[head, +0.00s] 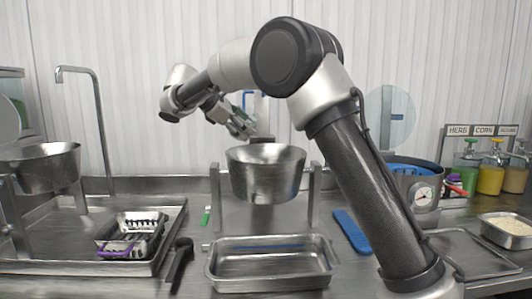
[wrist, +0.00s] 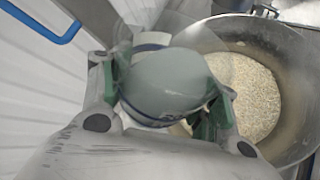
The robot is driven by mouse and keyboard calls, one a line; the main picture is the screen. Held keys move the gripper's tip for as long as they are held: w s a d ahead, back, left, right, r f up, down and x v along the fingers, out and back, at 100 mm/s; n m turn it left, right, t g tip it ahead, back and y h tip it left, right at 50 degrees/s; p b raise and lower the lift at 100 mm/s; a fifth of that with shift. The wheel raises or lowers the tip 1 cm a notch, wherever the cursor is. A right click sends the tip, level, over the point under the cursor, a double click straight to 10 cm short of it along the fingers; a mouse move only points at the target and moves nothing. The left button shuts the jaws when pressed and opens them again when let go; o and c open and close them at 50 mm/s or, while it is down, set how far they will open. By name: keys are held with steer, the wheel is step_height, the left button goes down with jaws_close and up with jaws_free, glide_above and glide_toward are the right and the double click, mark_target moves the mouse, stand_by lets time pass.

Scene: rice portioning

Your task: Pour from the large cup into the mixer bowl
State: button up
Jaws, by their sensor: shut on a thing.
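The mixer bowl (head: 251,182) is a steel bowl held up on a stand in the middle of the head view. In the wrist view the bowl (wrist: 296,62) holds a bed of pale rice grains (wrist: 250,90). My gripper (head: 243,128) is above the bowl's back left rim. In the wrist view my gripper (wrist: 165,112) is shut on a grey-green, partly see-through cup (wrist: 168,82), which overlaps the near side of the bowl. The cup's mouth and contents are hidden. In the head view the cup is hard to make out behind the fingers.
A steel tray (head: 270,285) lies below the bowl. Another steel bowl (head: 38,170) stands at left, near a tap and a sink with a rack (head: 130,235). At right are a pot with a dial (head: 420,196), bottles (head: 490,178) and a rice pan (head: 488,232).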

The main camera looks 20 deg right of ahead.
mark_target(248, 122)
steer(key=shift+s+d+t, duration=0.15)
steer(key=shift+s+t, duration=0.05)
steer(key=shift+t, duration=0.1)
steer(key=shift+s+d+f+m+t+y+b, duration=0.15)
steer(key=shift+f+m+t+y+b, duration=0.3)
steer(key=shift+b, duration=0.85)
steer(key=shift+r+m+t+y+b, duration=0.25)
steer(key=shift+r+m+y+b, duration=0.35)
steer(key=shift+b, duration=0.6)
steer(key=shift+m+t+b, duration=0.35)
steer(key=shift+t+b, duration=0.05)
steer(key=shift+b, duration=0.6)
steer(key=shift+s+d+r+m+t+y, duration=0.1)
steer(key=shift+s+r+m+t+y, duration=0.05)
steer(key=shift+r+m+t+y, duration=0.45)
stand_by(1.0)
steer(key=shift+s+d+f+m+t+y, duration=0.15)
steer(key=shift+s+d+f+m+t, duration=0.15)
steer(key=shift+f, duration=0.2)
steer(key=shift+s+d+f+m+t+y, duration=0.1)
steer(key=shift+s+d+f+m+t, duration=0.15)
steer(key=shift+f, duration=0.25)
stand_by(0.4)
steer(key=shift+s+r+m+t, duration=0.25)
steer(key=shift+r+m+t, duration=0.1)
steer(key=shift+r+t, duration=0.1)
stand_by(0.7)
